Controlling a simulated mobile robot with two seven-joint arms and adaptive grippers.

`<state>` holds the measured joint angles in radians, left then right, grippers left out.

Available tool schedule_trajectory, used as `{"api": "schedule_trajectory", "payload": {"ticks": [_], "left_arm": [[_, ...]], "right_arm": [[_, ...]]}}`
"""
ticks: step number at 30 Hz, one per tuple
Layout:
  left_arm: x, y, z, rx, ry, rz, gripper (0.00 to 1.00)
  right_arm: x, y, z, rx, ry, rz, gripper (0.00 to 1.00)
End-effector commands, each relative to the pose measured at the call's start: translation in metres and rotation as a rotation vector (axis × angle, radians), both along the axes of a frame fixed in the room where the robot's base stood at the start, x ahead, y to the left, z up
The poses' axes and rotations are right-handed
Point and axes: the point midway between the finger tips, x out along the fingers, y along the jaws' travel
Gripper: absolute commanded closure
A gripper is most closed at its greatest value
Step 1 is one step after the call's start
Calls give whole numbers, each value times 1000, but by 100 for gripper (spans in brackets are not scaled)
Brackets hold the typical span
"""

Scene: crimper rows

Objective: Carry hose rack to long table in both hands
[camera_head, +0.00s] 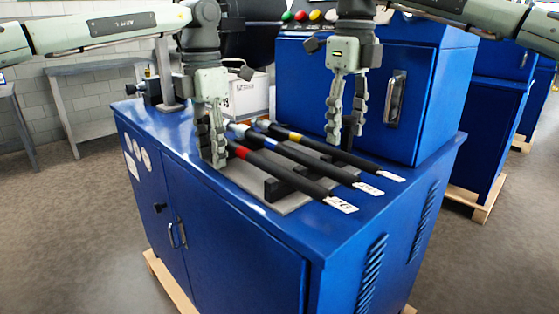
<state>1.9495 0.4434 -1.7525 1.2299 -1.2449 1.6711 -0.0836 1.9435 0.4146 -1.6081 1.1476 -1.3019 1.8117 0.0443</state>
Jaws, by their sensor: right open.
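The hose rack (293,203) is a grey plate with dark cross supports, lying on top of a blue cabinet. Three black hoses with red, blue and yellow bands and white end tags lie across it. My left gripper (212,163) points down at the rack's left end, beside the red-banded hose; whether it touches the rack is unclear. My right gripper (345,140) is open and points down over the far side of the rack, near the yellow-banded hose. A grey table (95,69) stands by the back wall at left; I cannot tell whether it is the long table.
The blue cabinet (235,233) carries a taller blue box (428,95) behind the rack, with a handle near my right gripper. A white carton (250,95) and a dark clamp-like device (150,90) stand behind. Floor at left is clear.

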Motion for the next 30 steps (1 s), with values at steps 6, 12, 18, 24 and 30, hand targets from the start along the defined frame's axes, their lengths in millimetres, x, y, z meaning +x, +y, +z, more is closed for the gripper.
{"api": "schedule_trajectory", "payload": {"ticks": [6, 12, 18, 24, 30], "left_arm": [[0, 0, 0, 0, 0, 0, 66], [0, 0, 0, 0, 0, 0, 91], [0, 0, 0, 0, 0, -1, 100], [0, 0, 0, 0, 0, -1, 100], [0, 0, 1, 0, 0, -1, 100]], "right_arm": [[0, 0, 0, 0, 0, 0, 55], [0, 0, 0, 0, 0, 0, 80], [0, 0, 0, 0, 0, 0, 100], [0, 0, 0, 0, 0, 0, 100], [0, 0, 1, 0, 0, 0, 100]]}}
